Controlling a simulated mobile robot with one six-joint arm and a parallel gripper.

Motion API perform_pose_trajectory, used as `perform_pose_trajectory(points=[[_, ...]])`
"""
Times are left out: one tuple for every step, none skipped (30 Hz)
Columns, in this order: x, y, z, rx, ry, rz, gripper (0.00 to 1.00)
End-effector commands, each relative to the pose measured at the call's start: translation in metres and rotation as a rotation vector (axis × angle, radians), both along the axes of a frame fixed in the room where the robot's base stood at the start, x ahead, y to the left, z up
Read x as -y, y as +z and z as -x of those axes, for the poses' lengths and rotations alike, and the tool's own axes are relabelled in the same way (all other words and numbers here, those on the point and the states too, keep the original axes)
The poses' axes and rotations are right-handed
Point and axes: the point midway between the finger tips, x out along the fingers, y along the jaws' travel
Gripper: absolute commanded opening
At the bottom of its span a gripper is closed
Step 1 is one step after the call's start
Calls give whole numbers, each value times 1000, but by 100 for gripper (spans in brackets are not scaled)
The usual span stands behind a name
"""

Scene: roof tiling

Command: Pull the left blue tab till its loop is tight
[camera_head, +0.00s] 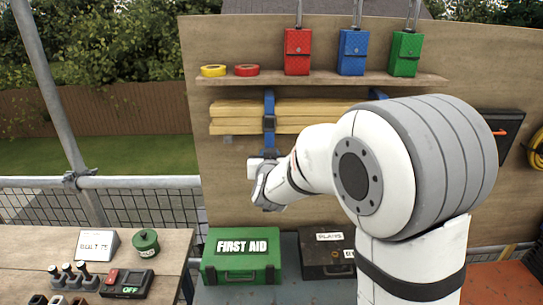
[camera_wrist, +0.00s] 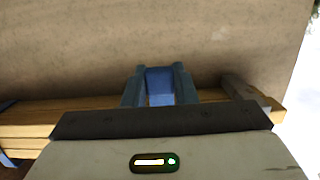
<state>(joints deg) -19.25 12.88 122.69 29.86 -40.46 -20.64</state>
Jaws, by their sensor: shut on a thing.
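The left blue strap (camera_head: 269,105) runs around a stack of wooden battens (camera_head: 330,108) on the board, with a dark buckle (camera_head: 269,123) at its front. Its blue tab (camera_wrist: 160,80) hangs below the buckle. My gripper (camera_head: 264,170) is just under the battens, shut on this tab; in the wrist view the tab lies between the two fingers. Whether the loop is tight or slack cannot be told. A second blue strap (camera_head: 378,94) shows at the right of the battens, mostly hidden behind my arm.
A shelf (camera_head: 330,77) above the battens holds tape rolls (camera_head: 229,71) and red, blue and green pouches (camera_head: 352,52). A green first aid box (camera_head: 241,257) and a dark case (camera_head: 327,252) stand below. A bench (camera_head: 160,260) with controls is at left.

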Motion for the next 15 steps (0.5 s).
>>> perform_pose_trajectory(points=[[0,-1,0,0,0,0,4],[0,-2,0,0,0,0,4],[0,-3,0,0,0,0,4],[0,-4,0,0,0,0,4],[0,-5,0,0,0,0,4],[0,-7,0,0,0,0,4],[0,-8,0,0,0,0,4],[0,-10,0,0,0,0,4],[0,-12,0,0,0,0,4],[0,-13,0,0,1,0,4],[0,-14,0,-1,1,0,4],[0,-16,0,-1,1,0,4],[0,-17,0,-1,1,0,4],[0,-18,0,-1,1,0,4],[0,-20,0,-1,1,0,4]])
